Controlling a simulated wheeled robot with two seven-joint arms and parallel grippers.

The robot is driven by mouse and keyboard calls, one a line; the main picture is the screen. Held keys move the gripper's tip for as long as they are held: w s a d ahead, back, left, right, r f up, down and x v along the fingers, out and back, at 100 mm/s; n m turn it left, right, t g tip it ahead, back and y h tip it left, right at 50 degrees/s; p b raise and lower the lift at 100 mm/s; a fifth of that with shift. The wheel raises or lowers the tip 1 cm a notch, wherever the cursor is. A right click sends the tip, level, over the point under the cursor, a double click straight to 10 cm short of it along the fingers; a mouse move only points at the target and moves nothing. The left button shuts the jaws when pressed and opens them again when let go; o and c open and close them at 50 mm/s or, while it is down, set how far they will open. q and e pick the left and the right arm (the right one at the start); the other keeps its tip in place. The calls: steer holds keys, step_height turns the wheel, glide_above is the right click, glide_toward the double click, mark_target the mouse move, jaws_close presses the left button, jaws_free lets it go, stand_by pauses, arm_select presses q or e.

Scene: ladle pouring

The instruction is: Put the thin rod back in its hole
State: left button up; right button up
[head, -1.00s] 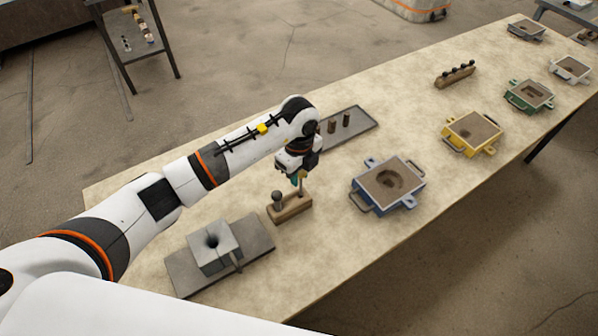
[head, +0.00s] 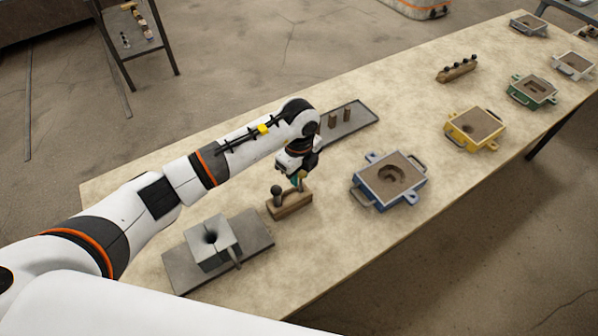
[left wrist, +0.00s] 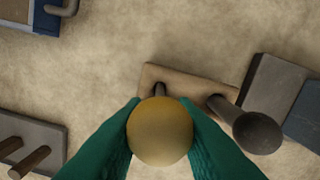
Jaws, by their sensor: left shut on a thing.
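My left gripper (head: 299,179) is over the right end of a small wooden block (head: 290,206) on the table. In the left wrist view its green fingers (left wrist: 160,135) are shut on the yellow ball-shaped head of the thin rod (left wrist: 160,130). A short bit of dark shaft shows beyond the head, against the wooden block (left wrist: 190,83). The head hides the hole, so I cannot tell how deep the shaft sits. A thicker dark rod with a round head (left wrist: 257,130) stands in the block's other end. My right gripper is not in view.
A grey mould block with a hole (head: 213,243) stands on a dark plate at the near left. A blue box (head: 388,182) is to the right. A grey tray with two short pegs (head: 347,125) lies behind. Yellow (head: 474,128) and green (head: 533,89) boxes stand further right.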

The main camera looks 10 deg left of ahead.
arm_select(q)
steer(key=shift+f+b, duration=0.55)
steer(key=shift+f, duration=0.3)
steer(key=o, duration=1.5)
steer(key=shift+r, duration=0.1)
steer(key=shift+r+p, duration=2.4)
steer(key=shift+r, duration=0.6)
steer(key=shift+f, duration=0.1)
